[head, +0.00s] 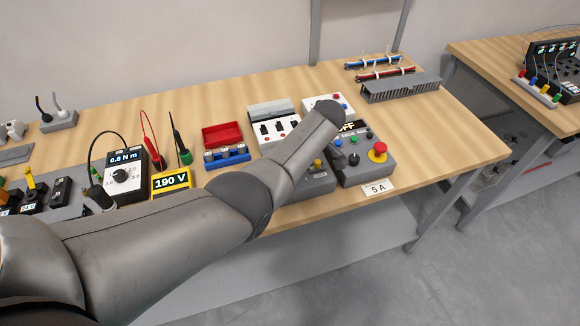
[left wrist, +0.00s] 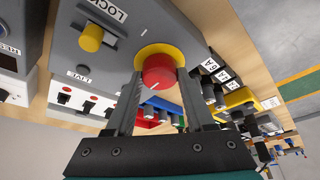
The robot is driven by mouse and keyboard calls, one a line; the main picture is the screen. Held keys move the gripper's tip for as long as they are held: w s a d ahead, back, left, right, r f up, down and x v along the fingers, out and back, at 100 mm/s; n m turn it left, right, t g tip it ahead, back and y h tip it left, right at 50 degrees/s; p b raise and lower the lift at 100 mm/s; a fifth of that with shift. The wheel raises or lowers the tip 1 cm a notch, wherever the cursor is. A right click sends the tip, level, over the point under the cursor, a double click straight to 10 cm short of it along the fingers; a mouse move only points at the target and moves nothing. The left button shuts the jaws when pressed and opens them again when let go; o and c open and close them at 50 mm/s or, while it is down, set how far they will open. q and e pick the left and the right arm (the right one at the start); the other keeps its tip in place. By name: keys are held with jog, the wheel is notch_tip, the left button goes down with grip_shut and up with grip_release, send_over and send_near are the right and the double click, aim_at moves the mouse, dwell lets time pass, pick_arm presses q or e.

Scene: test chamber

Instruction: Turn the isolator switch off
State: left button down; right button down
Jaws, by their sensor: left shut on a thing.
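The isolator switch is a red knob (left wrist: 158,70) on a yellow disc (left wrist: 147,50), on a grey box (left wrist: 118,42) lettered "LOCK". In the left wrist view my left gripper (left wrist: 158,80) has one finger on each side of the red knob and is shut on it. A short pale mark shows on the knob; its setting cannot be read. In the head view my left arm hides the knob and the gripper. The same grey box (head: 319,182) shows below the arm, with its yellow knob (head: 318,163). My right gripper is not in view.
A control box (head: 362,172) with a red mushroom button (head: 378,151) stands close to the right. A "5 A" card (head: 378,188) lies in front.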

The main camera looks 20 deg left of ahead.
pick_arm(q)
jog(key=shift+c, duration=1.3)
grip_release()
jog(key=shift+r, duration=0.15)
jog(key=shift+d+r, duration=0.15)
jog(key=shift+r, duration=0.2)
jog(key=p+v, duration=0.1)
jog(key=v, duration=1.3)
jog(key=shift+d+r, duration=0.1)
